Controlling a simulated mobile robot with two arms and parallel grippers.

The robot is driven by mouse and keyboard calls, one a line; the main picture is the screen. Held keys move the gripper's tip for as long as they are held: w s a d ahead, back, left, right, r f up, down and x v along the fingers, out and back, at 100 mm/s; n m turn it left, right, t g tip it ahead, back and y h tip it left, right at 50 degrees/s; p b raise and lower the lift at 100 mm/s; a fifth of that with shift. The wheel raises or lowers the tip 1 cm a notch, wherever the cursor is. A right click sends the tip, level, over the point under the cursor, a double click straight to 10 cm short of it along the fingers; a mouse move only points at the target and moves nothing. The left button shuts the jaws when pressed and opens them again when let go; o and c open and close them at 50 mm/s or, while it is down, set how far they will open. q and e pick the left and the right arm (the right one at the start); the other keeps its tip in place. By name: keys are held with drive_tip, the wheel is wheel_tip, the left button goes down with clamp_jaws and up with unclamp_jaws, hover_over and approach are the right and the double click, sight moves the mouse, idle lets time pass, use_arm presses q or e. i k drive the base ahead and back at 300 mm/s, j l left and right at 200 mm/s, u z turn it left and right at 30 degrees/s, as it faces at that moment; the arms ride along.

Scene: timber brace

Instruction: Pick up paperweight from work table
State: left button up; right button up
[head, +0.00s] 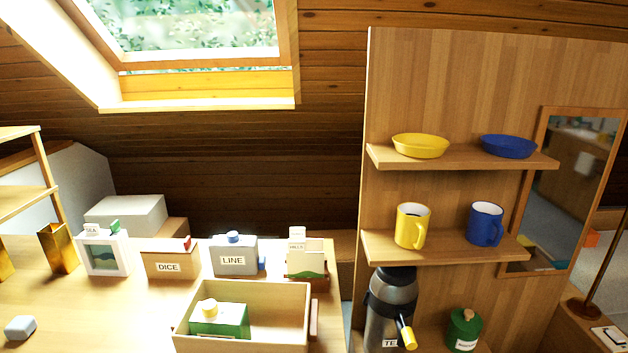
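A small grey block with rounded edges (20,328) lies on the light wooden work table (105,315) at the lower left of the head view. It looks like the paperweight, but no label shows on it. It stands apart from the other things on the table. Neither of my grippers is in view.
An open wooden box (256,348) holds a green box with a yellow knob (222,321). Behind stand a white frame (103,255), a DICE box (169,261) and a grey LINE box (233,258). Brass holders (59,250) stand left. Table around the block is clear.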

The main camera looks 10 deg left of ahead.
sight(21, 328)
drive_tip(key=u, duration=2.1)
drive_tip(key=z, duration=0.45)
drive_tip(key=i+j+z, duration=0.4)
drive_tip(key=j+z, duration=0.25)
drive_tip(key=i+j+z, duration=0.1)
drive_tip(key=j+z, duration=0.2)
